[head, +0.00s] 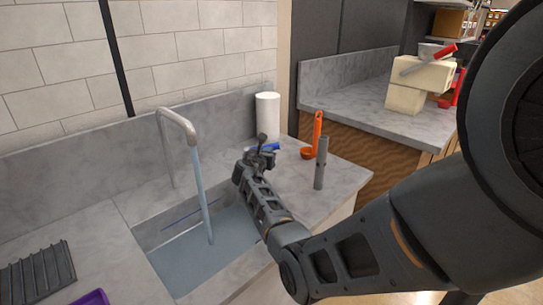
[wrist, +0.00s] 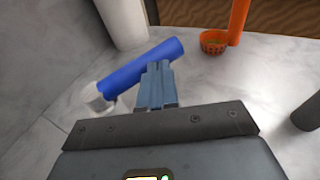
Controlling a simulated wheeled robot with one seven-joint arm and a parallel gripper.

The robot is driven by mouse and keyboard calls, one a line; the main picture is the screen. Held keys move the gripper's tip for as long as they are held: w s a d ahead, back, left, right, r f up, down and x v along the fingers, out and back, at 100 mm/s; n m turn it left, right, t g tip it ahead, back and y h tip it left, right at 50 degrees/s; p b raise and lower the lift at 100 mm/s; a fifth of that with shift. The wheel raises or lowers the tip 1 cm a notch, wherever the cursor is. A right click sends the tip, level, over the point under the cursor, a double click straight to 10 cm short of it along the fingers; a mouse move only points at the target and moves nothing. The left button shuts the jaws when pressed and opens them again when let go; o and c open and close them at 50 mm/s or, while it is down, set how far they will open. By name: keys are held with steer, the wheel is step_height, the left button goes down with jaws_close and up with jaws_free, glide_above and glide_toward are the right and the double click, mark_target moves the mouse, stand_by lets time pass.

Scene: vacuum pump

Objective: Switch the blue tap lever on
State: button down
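The blue tap lever (wrist: 143,65) lies slanting in the wrist view, with its metal base (wrist: 95,98) at its lower left end. In the head view a small part of the lever (head: 276,146) shows just past my gripper (head: 263,147). In the wrist view my gripper (wrist: 158,68) has its fingers together with nothing between them. The fingertips overlap the near side of the lever; I cannot tell whether they touch it. The curved metal tap (head: 178,118) stands over the sink, with a stream of water (head: 203,195) below its spout.
A white cylinder (head: 267,116) stands behind the lever. An orange ladle (head: 316,133) and an upright grey cylinder (head: 321,164) stand to the right. The sink basin (head: 150,235) lies left of my arm. A dark rack (head: 38,277) lies at the far left.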

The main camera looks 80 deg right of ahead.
steer(key=shift+s+d, duration=0.15)
steer(key=shift+d, duration=0.15)
steer(key=shift+s+d+r, duration=0.1)
steer(key=shift+s, duration=0.05)
stand_by(0.4)
